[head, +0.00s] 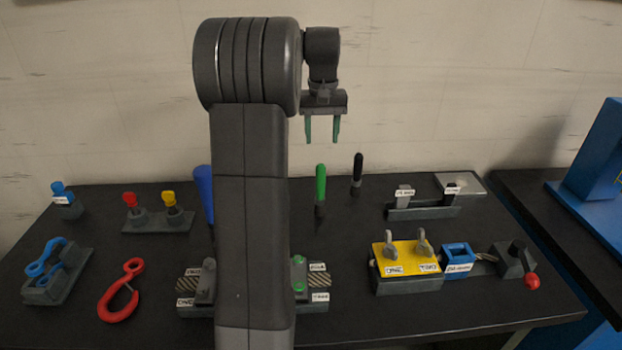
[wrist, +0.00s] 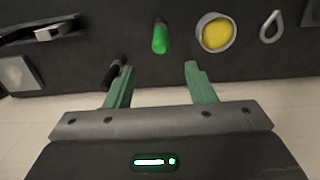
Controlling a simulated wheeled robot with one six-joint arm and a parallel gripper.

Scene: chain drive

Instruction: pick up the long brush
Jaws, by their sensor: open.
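Two upright handled tools stand toward the back of the black table: one with a green handle (head: 320,184) and one with a black handle (head: 357,172). Both have dark lower parts, and no bristles can be made out; I cannot tell which is the long brush. The green handle (wrist: 160,38) also shows in the wrist view, beyond the gap between my fingers. The black handle (wrist: 113,73) shows there close to the left finger. My gripper (head: 322,138) is open and empty, pointing down above the tools, apart from both; its fingers (wrist: 158,70) show in the wrist view.
A blue handle (head: 203,188) is partly hidden by my arm. A round container with yellow inside (wrist: 215,33) is near the green handle in the wrist view. A red hook (head: 121,291) lies at front left; a yellow block (head: 408,262) sits at right. The wall stands behind.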

